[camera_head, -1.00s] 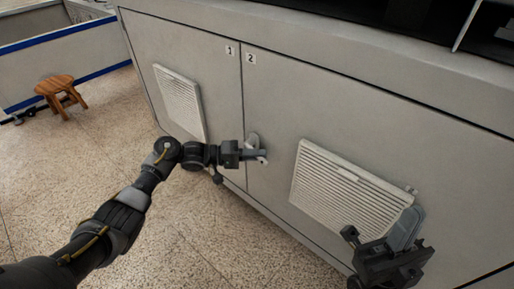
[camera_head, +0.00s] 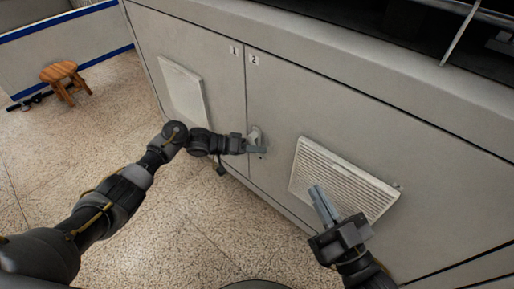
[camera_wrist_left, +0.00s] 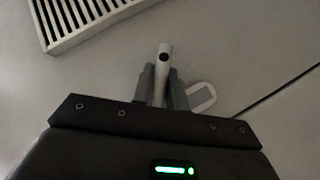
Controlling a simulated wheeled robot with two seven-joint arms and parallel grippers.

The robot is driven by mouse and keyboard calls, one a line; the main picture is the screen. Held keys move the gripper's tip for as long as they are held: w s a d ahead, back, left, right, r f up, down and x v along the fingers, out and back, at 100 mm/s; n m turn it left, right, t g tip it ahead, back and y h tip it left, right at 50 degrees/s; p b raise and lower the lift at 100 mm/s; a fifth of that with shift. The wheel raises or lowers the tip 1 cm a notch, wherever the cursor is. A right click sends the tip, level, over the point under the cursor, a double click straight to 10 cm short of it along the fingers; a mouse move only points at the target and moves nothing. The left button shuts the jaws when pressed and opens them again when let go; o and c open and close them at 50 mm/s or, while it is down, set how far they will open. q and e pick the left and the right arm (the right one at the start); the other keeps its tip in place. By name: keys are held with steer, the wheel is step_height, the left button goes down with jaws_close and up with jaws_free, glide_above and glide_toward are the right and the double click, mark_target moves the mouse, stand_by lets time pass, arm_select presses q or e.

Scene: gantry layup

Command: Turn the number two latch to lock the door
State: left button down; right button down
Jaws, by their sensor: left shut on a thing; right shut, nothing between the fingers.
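The number two latch (camera_head: 256,134) is a small pale grey handle on the number two door (camera_head: 285,110), near the seam and below the label 2 (camera_head: 254,59). My left gripper (camera_head: 260,149) comes from the left and is shut on the latch, hiding part of it. In the left wrist view, the latch's rounded bar (camera_wrist_left: 164,62) stands between the two fingers of my left gripper (camera_wrist_left: 162,82), with its rounded plate (camera_wrist_left: 202,97) beside them. My right gripper (camera_head: 322,193) is shut and empty, in front of the right vent, apart from the latch.
The number one door (camera_head: 190,50) lies left of the seam and has its own white vent (camera_head: 183,92). The right slatted vent (camera_head: 340,178) is on the number two door. A wooden stool (camera_head: 62,76) stands far left by a blue-striped wall. The speckled floor between is clear.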

arm_select(q)
steer(key=c, duration=1.4)
jaws_free()
steer(key=shift+a, duration=0.1)
